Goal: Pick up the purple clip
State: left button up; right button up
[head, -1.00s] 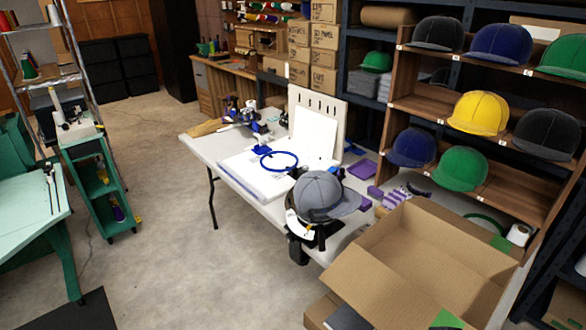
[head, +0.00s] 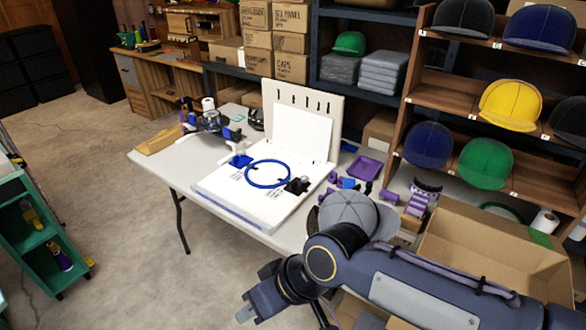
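Several small purple pieces lie on the table to the right of the white board. One purple piece (head: 331,178) is by the board's right edge. Another purple piece (head: 390,197) lies nearer the shelf. They are too small to tell which is the purple clip. A purple tray (head: 363,167) lies behind them. My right arm comes in from the lower right across the front of the grey cap. My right gripper (head: 250,310) hangs over the floor in front of the table, apart from the purple pieces. Its finger gap does not show clearly. My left gripper is out of view.
A grey cap (head: 348,214) sits at the table's front right, partly behind my arm. A blue hoop (head: 268,174) lies on the white board. An open cardboard box (head: 480,215) stands at the right, below the cap shelf (head: 520,130).

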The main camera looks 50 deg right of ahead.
aim_at(339, 184)
jog(key=i+z, duration=0.35)
jog(key=i, duration=0.2)
jog(key=i+j+z, duration=0.15)
jog(key=i+z, duration=0.2)
jog(key=i, duration=0.15)
jog(key=i+l+z, duration=0.15)
jog(key=i+z, duration=1)
jog(key=i+j+z, duration=0.2)
jog(key=z, duration=0.15)
jog(key=i+j+z, duration=0.15)
jog(key=i+z, duration=0.2)
jog(key=i, duration=0.15)
